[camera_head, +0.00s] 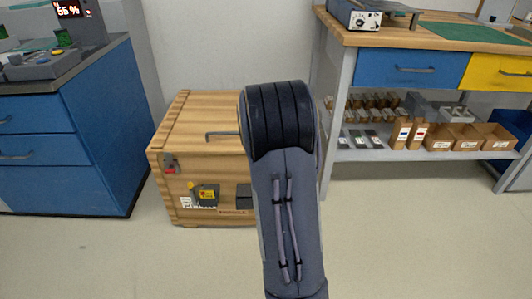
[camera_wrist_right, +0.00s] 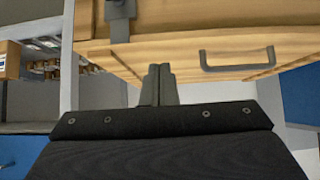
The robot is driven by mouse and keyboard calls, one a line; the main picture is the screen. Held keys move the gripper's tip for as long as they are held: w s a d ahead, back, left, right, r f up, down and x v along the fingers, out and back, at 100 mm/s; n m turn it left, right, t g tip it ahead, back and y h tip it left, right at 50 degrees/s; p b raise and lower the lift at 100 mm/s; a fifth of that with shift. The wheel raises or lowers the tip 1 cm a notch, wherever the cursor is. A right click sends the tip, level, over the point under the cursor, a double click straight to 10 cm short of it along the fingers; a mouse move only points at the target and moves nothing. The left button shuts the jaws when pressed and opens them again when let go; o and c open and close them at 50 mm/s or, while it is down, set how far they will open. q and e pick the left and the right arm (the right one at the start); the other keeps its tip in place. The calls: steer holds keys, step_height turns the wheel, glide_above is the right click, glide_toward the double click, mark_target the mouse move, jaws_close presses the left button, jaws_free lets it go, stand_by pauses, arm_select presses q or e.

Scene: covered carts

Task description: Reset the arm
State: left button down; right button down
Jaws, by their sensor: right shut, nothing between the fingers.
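My right gripper (camera_wrist_right: 158,85) shows in the right wrist view with its two dark fingers together and nothing between them. It is in front of a wooden crate (camera_wrist_right: 200,20), apart from it as far as I can tell. The crate also shows in the head view (camera_head: 190,120), closed, on the floor, with a handle on its lid and a red and grey latch on its left front. My arm stands in the middle of the head view and covers the crate's right part; the gripper is hidden there. My left gripper is in neither view.
A blue cabinet (camera_head: 75,135) with devices on top stands at the left. A workbench (camera_head: 430,40) with blue and yellow drawers stands at the right, with a lower shelf (camera_head: 390,152) holding cardboard boxes and small parts. The floor (camera_head: 130,255) in front is clear.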

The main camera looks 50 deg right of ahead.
steer(key=shift+s+a+f, duration=0.25)
steer(key=shift+s+a, duration=0.2)
steer(key=shift+a, duration=0.1)
steer(key=shift+s+a+f, duration=0.2)
steer(key=shift+s+a, duration=0.25)
steer(key=shift+a, duration=0.05)
steer(key=s+a+r+n+y, duration=0.15)
steer(key=a+y, duration=0.25)
steer(key=a, duration=0.5)
steer(key=s+a+r+y, duration=0.1)
steer(key=s+a+y, duration=0.2)
steer(key=a, duration=0.7)
steer(key=s+a+r+n+y+p, duration=0.1)
steer(key=s+a+r+n+y, duration=0.2)
steer(key=s+a, duration=0.5)
steer(key=s+a+r+n+y, duration=0.15)
steer(key=s+a+n, duration=0.35)
steer(key=a, duration=0.5)
step_height(320, 180, up, 33)
steer(key=p, duration=3.3)
steer(key=shift+s+r+m, duration=0.2)
steer(key=shift+s+m, duration=0.25)
steer(key=shift+d, duration=0.1)
